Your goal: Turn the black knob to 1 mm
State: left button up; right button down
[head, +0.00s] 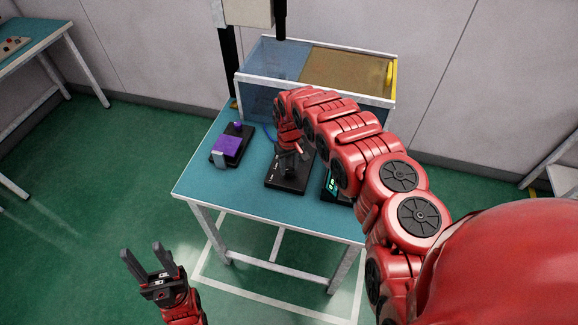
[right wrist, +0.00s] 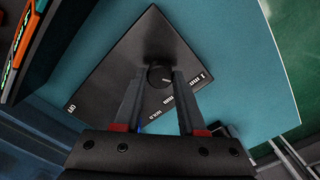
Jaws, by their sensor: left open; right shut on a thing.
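The black knob (right wrist: 160,77) sits on the face of a black control box (right wrist: 150,40). White labels are printed on the box, with "1 mm" (right wrist: 201,76) to the right of the knob and "OFF" at the lower left. A small light mark shows on the knob, but its exact pointing is too small to tell. My right gripper (right wrist: 159,79) is shut on the knob, one finger on each side. In the head view the black box (head: 287,182) stands on the table, its knob hidden by my right gripper. My left gripper (head: 141,249) is open and empty, in front of the table.
The teal table (head: 240,203) also bears a black device with a purple top (head: 228,146) at left and a device with a lit display (head: 332,184) at right, partly behind my right arm. A clear-walled case (head: 315,66) stands behind. The table's front left is clear.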

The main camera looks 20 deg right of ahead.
jog(key=c, duration=0.5)
grip_release()
jog(key=shift+r, duration=0.1)
notch_tip(320, 180, up, 8)
jog(key=shift+f+b, duration=0.2)
jog(key=shift+b, duration=0.5)
notch_tip(320, 180, up, 8)
jog(key=p, duration=0.6)
send_over(289, 169)
jog(key=shift+r+p, duration=0.35)
jog(key=shift+r, duration=0.45)
